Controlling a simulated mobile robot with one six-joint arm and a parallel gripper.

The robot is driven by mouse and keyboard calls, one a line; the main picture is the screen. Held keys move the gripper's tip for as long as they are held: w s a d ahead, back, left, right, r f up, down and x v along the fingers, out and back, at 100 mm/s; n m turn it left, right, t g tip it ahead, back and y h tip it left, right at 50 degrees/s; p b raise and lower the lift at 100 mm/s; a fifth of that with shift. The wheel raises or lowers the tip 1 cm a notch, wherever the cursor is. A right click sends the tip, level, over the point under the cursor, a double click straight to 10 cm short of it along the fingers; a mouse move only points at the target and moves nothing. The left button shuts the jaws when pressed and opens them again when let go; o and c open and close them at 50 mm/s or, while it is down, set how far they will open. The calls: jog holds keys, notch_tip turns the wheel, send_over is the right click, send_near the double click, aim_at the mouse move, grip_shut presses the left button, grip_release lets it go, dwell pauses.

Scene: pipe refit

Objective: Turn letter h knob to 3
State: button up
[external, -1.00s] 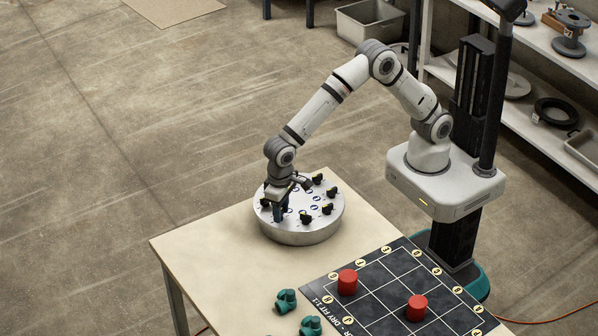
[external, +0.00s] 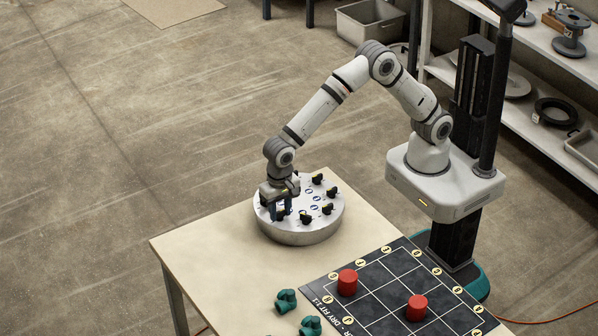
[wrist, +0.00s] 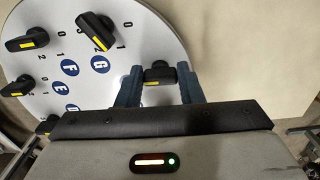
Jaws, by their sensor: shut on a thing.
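The round white dial panel (external: 300,236) stands on the table, with several black knobs around its rim. My gripper (external: 281,214) is lowered at the panel's left side. In the wrist view my gripper (wrist: 160,86) is shut on a black knob (wrist: 158,75) with a yellow mark, one finger on each side. That knob's letter and numbers are hidden by my gripper. It sits beside the knob (wrist: 97,28) near the letter G (wrist: 100,64). The letters F (wrist: 70,68) and E (wrist: 72,108) show farther left. I cannot read the held knob's setting.
A black grid mat (external: 388,268) with two red cylinders (external: 347,283) (external: 417,308) lies at the table's right. Two teal fittings (external: 286,301) (external: 311,326) stand near the front. The table is clear left of the panel.

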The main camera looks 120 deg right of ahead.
aim_at(280, 212)
jog(key=shift+w+r, duration=0.1)
jog(key=o, duration=1)
jog(key=shift+c, duration=0.2)
jog(key=shift+r, duration=3.85)
